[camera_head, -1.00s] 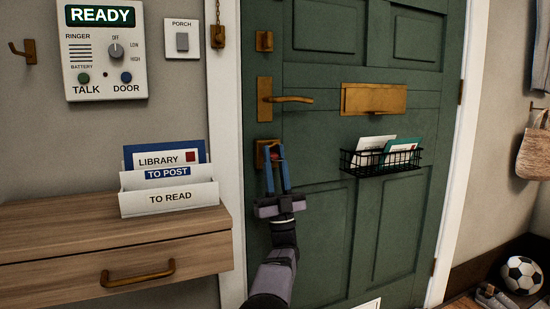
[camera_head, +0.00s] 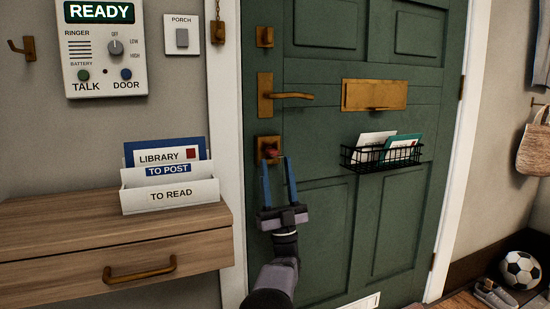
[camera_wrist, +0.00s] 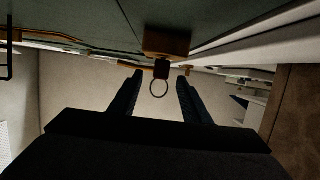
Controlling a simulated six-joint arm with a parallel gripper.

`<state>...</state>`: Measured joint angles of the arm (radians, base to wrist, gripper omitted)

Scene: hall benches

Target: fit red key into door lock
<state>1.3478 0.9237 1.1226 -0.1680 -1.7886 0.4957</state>
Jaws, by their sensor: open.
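The red key (camera_head: 271,152) sits at the brass lock plate (camera_head: 267,143) on the green door, below the lever handle. In the wrist view the key's head (camera_wrist: 161,70) shows dark against the lock plate (camera_wrist: 166,42), with a ring (camera_wrist: 159,88) hanging from it. How deep the key sits in the lock is hidden. My gripper (camera_head: 275,158) is open, its two blue fingers pointing up just below the key. In the wrist view the fingertips (camera_wrist: 160,74) are spread apart on either side of the key and ring, touching neither.
The lever handle (camera_head: 290,96) sticks out above the lock. A wire basket (camera_head: 382,159) with letters hangs to the right. A wooden drawer unit (camera_head: 110,245) with a letter holder (camera_head: 170,196) stands at the left.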

